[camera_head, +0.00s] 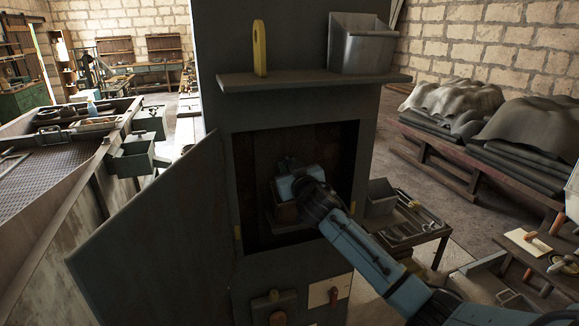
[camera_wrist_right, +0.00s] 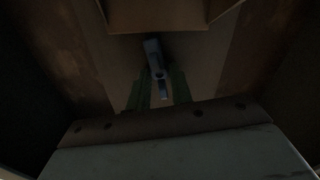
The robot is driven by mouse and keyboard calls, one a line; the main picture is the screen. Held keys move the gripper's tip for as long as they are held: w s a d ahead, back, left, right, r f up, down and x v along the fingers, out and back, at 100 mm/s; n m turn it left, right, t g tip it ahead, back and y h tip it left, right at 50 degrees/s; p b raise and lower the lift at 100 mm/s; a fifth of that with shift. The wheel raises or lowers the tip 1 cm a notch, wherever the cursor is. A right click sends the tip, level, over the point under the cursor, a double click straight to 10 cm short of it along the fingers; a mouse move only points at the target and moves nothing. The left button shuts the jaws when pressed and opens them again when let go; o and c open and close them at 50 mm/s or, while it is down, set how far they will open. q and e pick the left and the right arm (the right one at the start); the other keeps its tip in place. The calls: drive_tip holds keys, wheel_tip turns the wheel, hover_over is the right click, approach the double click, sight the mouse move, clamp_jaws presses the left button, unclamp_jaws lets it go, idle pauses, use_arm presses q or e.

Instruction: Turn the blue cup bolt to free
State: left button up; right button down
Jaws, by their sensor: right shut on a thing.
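My right gripper (camera_head: 288,170) reaches into the open cabinet recess, in front of a brownish box-like part (camera_head: 286,213). In the right wrist view its two greenish fingers (camera_wrist_right: 160,88) are shut on a small blue-grey piece, which looks like the blue cup bolt (camera_wrist_right: 152,56). The bolt stands out between and beyond the fingers, under the lower edge of a tan housing (camera_wrist_right: 165,14). The view is dark, so the bolt's turn angle and seating cannot be told. In the head view my arm and the shadow hide the bolt. My left gripper is not in view.
The cabinet door (camera_head: 160,240) stands open to the left. A shelf (camera_head: 310,82) above the recess carries a metal bin (camera_head: 362,45) and a yellow upright piece (camera_head: 259,48). A low side table (camera_head: 412,232) with a bin and tools stands right. The recess walls are close around my gripper.

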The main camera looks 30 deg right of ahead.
drive_tip(key=shift+a+n, duration=0.1)
drive_tip(key=shift+n, duration=7.8)
drive_tip(key=shift+f, duration=0.1)
drive_tip(key=c, duration=1.3)
unclamp_jaws()
drive_tip(key=shift+o, duration=0.2)
